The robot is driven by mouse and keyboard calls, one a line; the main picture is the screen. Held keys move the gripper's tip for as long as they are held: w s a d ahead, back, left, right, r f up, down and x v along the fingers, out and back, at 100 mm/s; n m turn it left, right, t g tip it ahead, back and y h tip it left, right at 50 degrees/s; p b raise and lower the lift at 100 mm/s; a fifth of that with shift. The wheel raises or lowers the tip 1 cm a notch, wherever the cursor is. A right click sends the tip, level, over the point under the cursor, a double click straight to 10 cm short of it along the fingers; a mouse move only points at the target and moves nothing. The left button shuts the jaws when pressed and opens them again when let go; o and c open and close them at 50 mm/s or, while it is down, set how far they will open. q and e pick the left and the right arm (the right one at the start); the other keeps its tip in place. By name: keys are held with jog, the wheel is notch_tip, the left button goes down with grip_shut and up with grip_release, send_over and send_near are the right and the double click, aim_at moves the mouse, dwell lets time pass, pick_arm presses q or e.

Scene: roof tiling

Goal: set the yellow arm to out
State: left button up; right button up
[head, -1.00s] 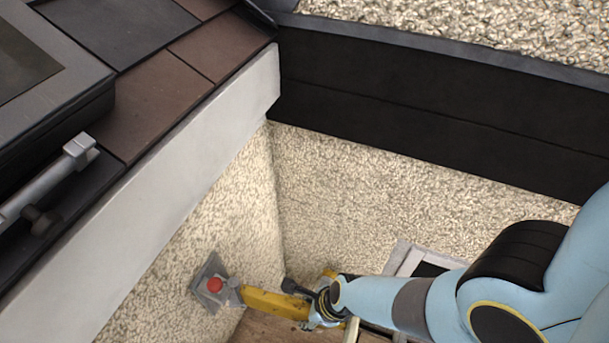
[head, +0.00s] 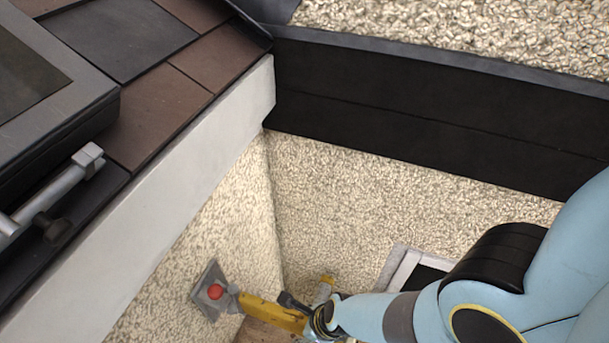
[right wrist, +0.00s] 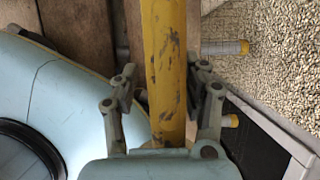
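The yellow arm (head: 270,312) extends right from a grey wall bracket (head: 208,290) with a red knob (head: 215,291), low on the pebbled wall in the head view. My right gripper (head: 298,312) is at its far end. In the right wrist view the worn yellow arm (right wrist: 164,60) runs between the two fingers of my right gripper (right wrist: 162,88). A narrow gap shows beside the left finger; the right finger looks very close to the arm, and contact there is unclear. The gripper looks open around it. My left gripper is not in view.
A pale fascia board (head: 190,195) and dark and brown roof tiles (head: 185,75) lie above the bracket at left. A grey clamp-like bar (head: 55,190) rests on the roof. A dark band (head: 420,115) crosses the back wall. A grey-framed panel (head: 400,268) stands behind my right arm.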

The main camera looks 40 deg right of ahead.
jog(key=shift+d, duration=0.1)
jog(key=shift+s+r, duration=0.15)
jog(key=shift+r, duration=0.5)
jog(key=v, duration=1)
jog(key=shift+s+d+r, duration=0.1)
jog(key=shift+s+d, duration=0.05)
jog(key=shift+d, duration=0.05)
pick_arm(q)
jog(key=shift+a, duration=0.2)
pick_arm(e)
jog(key=shift+r, duration=0.2)
